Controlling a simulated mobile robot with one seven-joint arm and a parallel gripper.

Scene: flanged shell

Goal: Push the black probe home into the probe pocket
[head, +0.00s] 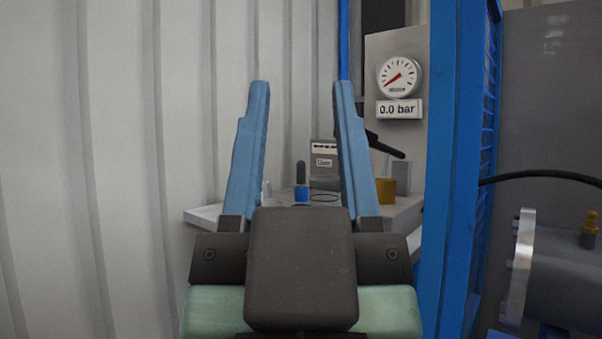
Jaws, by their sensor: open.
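My gripper (301,88) fills the middle of the head view. Its two blue fingers point up and stand wide apart, with nothing between the tips. A small upright item with a dark top and blue base (301,194) stands on the bench behind, seen between the fingers and apart from them. I cannot tell whether it is the black probe. A grey flanged shell (560,275) lies at the lower right, cut by the picture edge. A brass-coloured fitting (589,220) stands on top of it. I cannot make out the probe pocket for certain.
A pale bench (205,215) is partly hidden by my gripper. It bears a grey labelled box (324,162) and a yellow block (386,190). A blue post (453,170) stands between bench and shell. A black cable (540,175) crosses at right. A gauge (399,77) reads 0.0 bar.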

